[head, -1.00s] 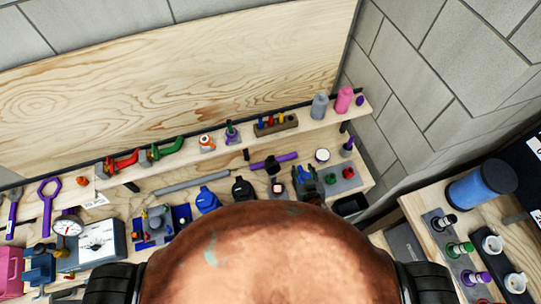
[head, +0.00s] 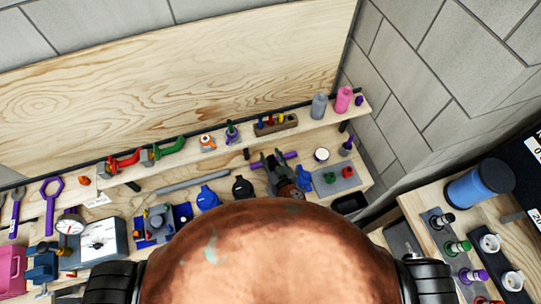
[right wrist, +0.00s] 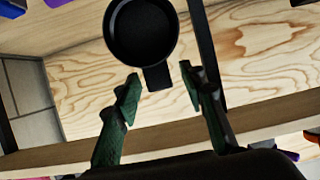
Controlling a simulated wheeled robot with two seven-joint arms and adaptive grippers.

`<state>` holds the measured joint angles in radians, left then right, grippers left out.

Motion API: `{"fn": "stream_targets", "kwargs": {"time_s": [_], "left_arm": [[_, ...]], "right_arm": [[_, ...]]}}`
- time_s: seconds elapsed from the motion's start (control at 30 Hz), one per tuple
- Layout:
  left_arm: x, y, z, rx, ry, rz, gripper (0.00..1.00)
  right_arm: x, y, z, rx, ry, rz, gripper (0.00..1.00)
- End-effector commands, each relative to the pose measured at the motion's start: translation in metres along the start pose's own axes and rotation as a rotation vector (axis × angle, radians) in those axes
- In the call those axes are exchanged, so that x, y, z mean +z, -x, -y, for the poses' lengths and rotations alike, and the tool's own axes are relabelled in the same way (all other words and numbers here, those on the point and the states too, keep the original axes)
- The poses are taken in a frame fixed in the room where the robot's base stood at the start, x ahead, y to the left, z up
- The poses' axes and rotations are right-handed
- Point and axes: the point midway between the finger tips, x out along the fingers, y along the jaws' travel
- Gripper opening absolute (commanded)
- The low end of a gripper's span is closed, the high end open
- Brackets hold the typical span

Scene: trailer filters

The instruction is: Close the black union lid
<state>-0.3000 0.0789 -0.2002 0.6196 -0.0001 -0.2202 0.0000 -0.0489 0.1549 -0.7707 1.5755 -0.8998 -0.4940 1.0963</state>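The black union (head: 242,186) stands on the bench in the head view, right of a similar blue one. Its lid's angle is too small to tell there. My right gripper (head: 273,157) is just right of it, fingers apart and pointing toward the back wall. In the right wrist view, a round black cup-like part (right wrist: 142,35) with a short tab lies beyond the open fingertips (right wrist: 158,80). The tab points back between the fingers, with space on both sides. I cannot tell for sure whether this part is the union's lid. My left gripper is out of view.
A blue union (head: 207,198) is left of the black one. A narrow shelf (head: 185,157) with clamps and bottles runs behind.

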Motion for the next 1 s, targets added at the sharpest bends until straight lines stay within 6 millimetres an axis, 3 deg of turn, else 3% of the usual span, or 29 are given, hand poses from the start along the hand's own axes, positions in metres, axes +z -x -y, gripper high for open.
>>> {"fn": "stream_targets", "kwargs": {"time_s": [0.17,0.7,1.0], "left_arm": [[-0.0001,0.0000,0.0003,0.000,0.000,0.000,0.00],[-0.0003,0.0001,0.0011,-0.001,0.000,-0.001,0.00],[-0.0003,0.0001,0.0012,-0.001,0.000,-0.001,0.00]], "right_arm": [[-0.0002,0.0000,0.0000,0.000,0.000,0.000,0.38],[-0.0004,0.0002,0.0001,0.000,0.000,0.000,0.01],[-0.0004,0.0003,0.0002,0.000,0.000,0.000,0.00]]}}
